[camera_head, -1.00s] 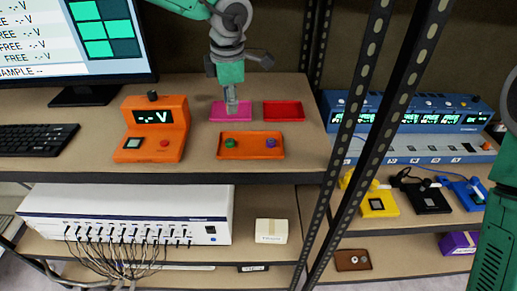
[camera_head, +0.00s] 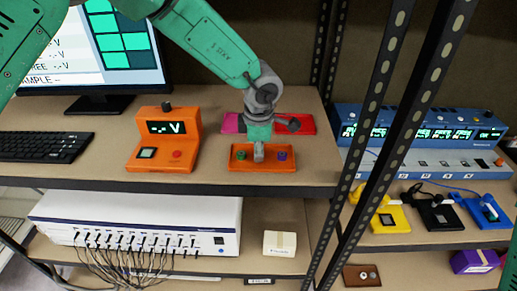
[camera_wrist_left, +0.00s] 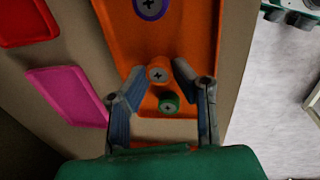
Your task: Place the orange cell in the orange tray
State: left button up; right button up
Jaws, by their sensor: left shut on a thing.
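The orange tray (camera_head: 262,166) lies on the upper shelf. A green cell (camera_head: 241,155) stands in its left part and a purple cell (camera_head: 282,156) in its right part. My left gripper (camera_head: 259,155) points down over the middle of the tray, between these two cells. In the left wrist view the gripper (camera_wrist_left: 159,72) is shut on the orange cell (camera_wrist_left: 159,71), which sits over the tray (camera_wrist_left: 113,30) between the green cell (camera_wrist_left: 168,103) and the purple cell (camera_wrist_left: 150,6). I cannot tell whether it touches the tray floor. My right gripper is out of view.
A pink tray (camera_head: 230,124) and a red tray (camera_head: 305,124) lie behind. An orange voltage meter (camera_head: 165,140) stands left of the tray. Black shelf posts (camera_head: 383,115) rise to the right, with a blue instrument (camera_head: 425,140) beyond.

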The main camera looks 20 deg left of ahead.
pick_arm(q)
jog(key=shift+d, duration=0.6)
jog(key=o, duration=0.9)
jog(key=shift+d, duration=0.15)
jog(key=shift+c, duration=0.2)
jog(key=shift+d, duration=0.1)
jog(key=shift+a, duration=0.45)
jog(key=shift+a+r, duration=0.1)
jog(key=shift+r, duration=0.2)
notch_tip(320, 180, up, 11)
jog(key=s, duration=0.2)
jog(key=shift+d+r+b, duration=0.2)
jog(key=shift+d+b, duration=0.15)
jog(key=shift+d, duration=0.05)
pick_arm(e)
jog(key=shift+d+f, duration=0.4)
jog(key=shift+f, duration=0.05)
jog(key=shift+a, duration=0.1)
